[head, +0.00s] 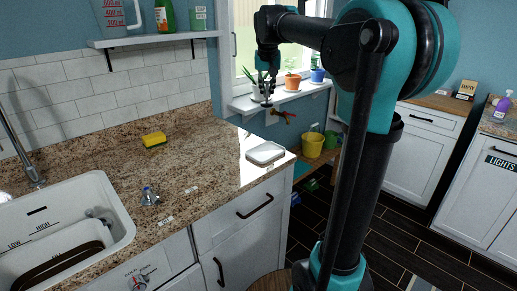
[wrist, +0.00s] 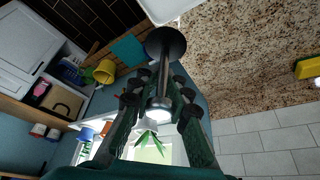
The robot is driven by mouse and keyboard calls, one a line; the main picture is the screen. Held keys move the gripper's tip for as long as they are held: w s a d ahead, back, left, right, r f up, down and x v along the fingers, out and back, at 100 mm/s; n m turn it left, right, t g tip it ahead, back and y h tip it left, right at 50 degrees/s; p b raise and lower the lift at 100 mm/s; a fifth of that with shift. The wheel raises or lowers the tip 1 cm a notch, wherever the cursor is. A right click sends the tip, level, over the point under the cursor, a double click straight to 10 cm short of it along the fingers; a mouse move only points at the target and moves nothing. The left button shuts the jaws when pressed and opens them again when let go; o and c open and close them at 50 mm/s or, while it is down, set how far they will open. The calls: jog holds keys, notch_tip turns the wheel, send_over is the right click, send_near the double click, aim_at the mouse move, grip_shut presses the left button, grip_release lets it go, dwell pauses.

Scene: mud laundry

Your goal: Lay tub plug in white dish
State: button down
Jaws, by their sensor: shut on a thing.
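The tub plug (wrist: 166,46) shows in the wrist view as a dark, round, flared disc on a pale metal stem. My gripper (wrist: 161,88) is shut on the stem, with the disc out beyond the fingertips. In the head view my gripper (head: 265,84) hangs in the air in front of the window sill, above and behind the white dish; the plug is small and hard to make out there. The shallow white dish (head: 266,153) lies on the right end of the granite counter. Its edge also shows at the top of the wrist view (wrist: 168,9), apart from the plug.
The counter (head: 190,160) holds a yellow sponge (head: 154,140) and a small blue-and-clear item (head: 150,196). A white sink (head: 60,235) is at left. Potted plants stand on the sill (head: 300,95), close behind my gripper. A yellow bucket (head: 313,144) stands beyond the counter's end.

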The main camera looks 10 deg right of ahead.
notch_tip(320, 180, down, 20)
jog(key=shift+w+a+r, duration=0.1)
dwell(0.5)
jog(key=c, duration=1.4)
grip_release()
jog(key=shift+c, duration=0.2)
jog(key=d+v, duration=0.1)
jog(key=v, duration=1.1)
jog(key=s+d+f+n, duration=0.1)
jog(key=s+d+f, duration=0.1)
jog(key=s+f, duration=1)
jog(key=s+d+f, duration=0.1)
jog(key=s+f, duration=1.2)
jog(key=s, duration=0.2)
jog(key=shift+d+f+n+y, duration=0.2)
jog(key=shift+d+n+y, duration=0.2)
